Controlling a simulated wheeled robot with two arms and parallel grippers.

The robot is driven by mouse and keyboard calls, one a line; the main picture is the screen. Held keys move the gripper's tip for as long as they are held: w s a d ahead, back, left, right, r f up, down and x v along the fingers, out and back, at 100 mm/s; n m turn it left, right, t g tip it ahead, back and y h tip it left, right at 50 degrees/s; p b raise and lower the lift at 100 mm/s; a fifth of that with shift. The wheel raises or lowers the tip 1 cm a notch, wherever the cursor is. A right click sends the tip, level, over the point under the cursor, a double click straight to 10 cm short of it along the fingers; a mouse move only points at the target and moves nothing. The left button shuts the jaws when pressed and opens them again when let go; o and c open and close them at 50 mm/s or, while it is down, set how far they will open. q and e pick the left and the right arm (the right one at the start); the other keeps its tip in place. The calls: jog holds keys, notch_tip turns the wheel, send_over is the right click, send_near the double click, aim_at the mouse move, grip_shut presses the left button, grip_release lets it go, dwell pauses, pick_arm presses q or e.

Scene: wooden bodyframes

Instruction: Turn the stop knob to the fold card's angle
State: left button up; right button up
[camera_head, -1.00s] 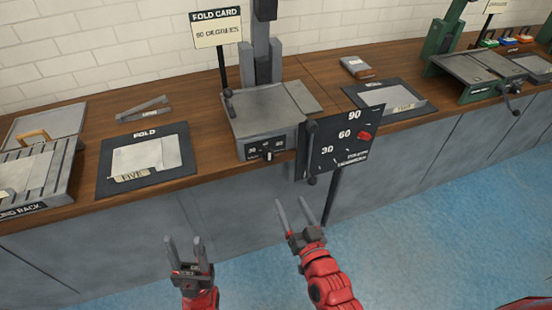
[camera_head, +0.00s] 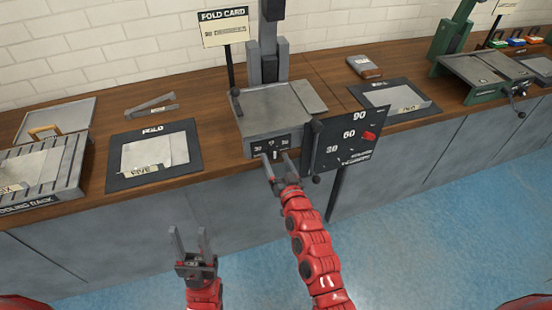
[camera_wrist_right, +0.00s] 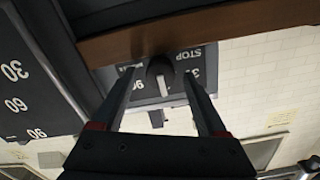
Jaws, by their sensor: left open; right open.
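The fold card (camera_head: 223,27) stands on a post behind the grey folding machine (camera_head: 268,105). It shows a number in degrees, too blurred to read surely. The stop knob (camera_wrist_right: 158,72) is on the machine's small front panel, marked with angle numbers and STOP; it also shows in the head view (camera_head: 274,152). My right gripper (camera_head: 273,160) is open at the panel. In the wrist view its fingers (camera_wrist_right: 160,88) lie on either side of the knob; I cannot tell whether they touch it. My left gripper (camera_head: 189,236) is open and empty, low in front of the counter.
A black board (camera_head: 345,148) with 30, 60, 90 and a red marker (camera_head: 369,136) stands just right of my right gripper. A dark FOLD mat (camera_head: 122,183) with a sheet lies to the left. A rack (camera_head: 40,170) stands at far left. A green machine (camera_head: 488,72) is at right.

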jog(key=shift+w, duration=0.25)
grip_shut()
dwell(0.4)
